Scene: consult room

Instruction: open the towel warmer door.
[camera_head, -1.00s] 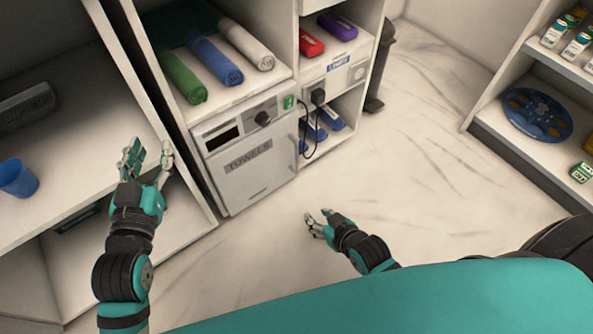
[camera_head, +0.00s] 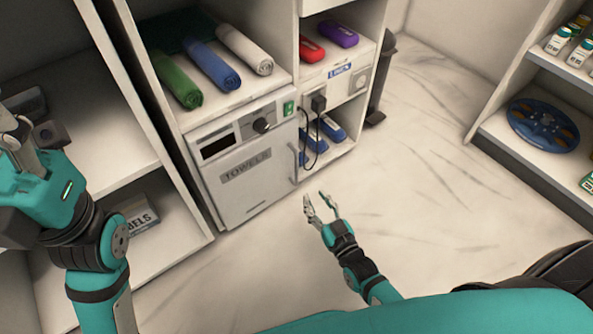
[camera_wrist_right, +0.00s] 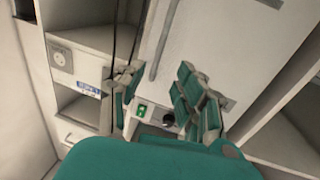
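The towel warmer (camera_head: 240,180) is a white box with a "TOWELS" label, a dark display and a black knob. Its door looks shut. A thin upright handle (camera_head: 294,160) runs along the door's right edge; it also shows in the right wrist view (camera_wrist_right: 165,40). My right gripper (camera_head: 321,202) is open and empty, below and right of the handle and apart from it in the head view. In the right wrist view its spread fingers (camera_wrist_right: 165,88) face the warmer front. My left gripper (camera_head: 14,135) is at the left edge, partly cut off; its opening is unclear.
Rolled green, blue and white towels (camera_head: 212,67) lie above the warmer. A black plug and cable (camera_head: 317,105) hang just right of the handle, beside blue items on a lower shelf. Shelves (camera_head: 560,95) stand at the right. The marble floor (camera_head: 430,170) between is clear.

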